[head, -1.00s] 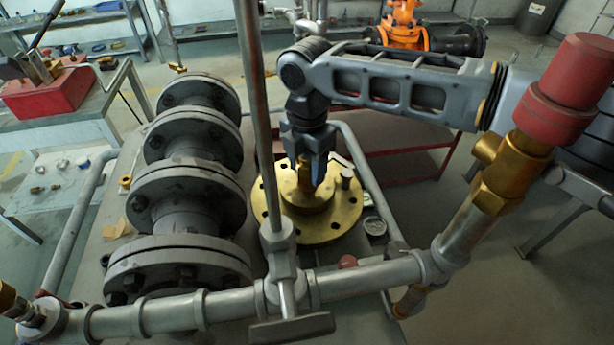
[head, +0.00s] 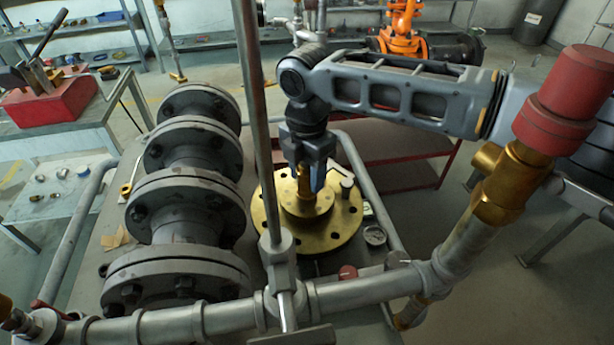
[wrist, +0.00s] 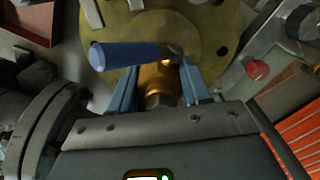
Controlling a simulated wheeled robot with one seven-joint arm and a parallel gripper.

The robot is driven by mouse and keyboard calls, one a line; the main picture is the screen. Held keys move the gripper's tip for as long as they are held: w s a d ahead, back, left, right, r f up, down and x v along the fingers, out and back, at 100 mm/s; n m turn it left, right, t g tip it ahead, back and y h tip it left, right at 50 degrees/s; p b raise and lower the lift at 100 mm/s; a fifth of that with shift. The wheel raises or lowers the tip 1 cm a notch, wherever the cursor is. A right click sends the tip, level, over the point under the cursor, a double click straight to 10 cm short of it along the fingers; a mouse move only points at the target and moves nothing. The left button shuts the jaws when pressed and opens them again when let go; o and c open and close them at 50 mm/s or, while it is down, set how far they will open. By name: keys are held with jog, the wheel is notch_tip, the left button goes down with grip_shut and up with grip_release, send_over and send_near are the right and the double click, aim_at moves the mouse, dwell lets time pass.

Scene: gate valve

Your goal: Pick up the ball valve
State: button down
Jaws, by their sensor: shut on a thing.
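The ball valve has a brass body (wrist: 157,82) and a blue lever handle (wrist: 125,55) pointing left in the wrist view. My gripper (wrist: 158,88) is shut on the brass body, with one blue-grey finger on each side. In the head view the brass body also shows (head: 303,182) under my gripper (head: 308,182), partly hidden by a finger. The valve is over the round brass flange (head: 268,225). I cannot tell whether it touches the flange.
A stack of grey pipe flanges (head: 190,210) lies just left of the brass flange. A grey pipe (head: 215,315) crosses in front, with a vertical rod (head: 258,120) rising from it. A gauge (head: 375,235) lies at the right. A red-capped brass fitting (head: 500,190) is further right.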

notch_tip(320, 180, up, 4)
jog(key=shift+d+f+b, duration=0.1)
jog(key=shift+f+b, duration=0.1)
jog(key=shift+b, duration=0.25)
jog(key=s+d+r+p, duration=0.2)
jog(key=s+d+r, duration=0.6)
jog(key=r, duration=0.3)
jog(key=shift+r, duration=0.2)
dwell(0.5)
jog(key=shift+s, duration=0.1)
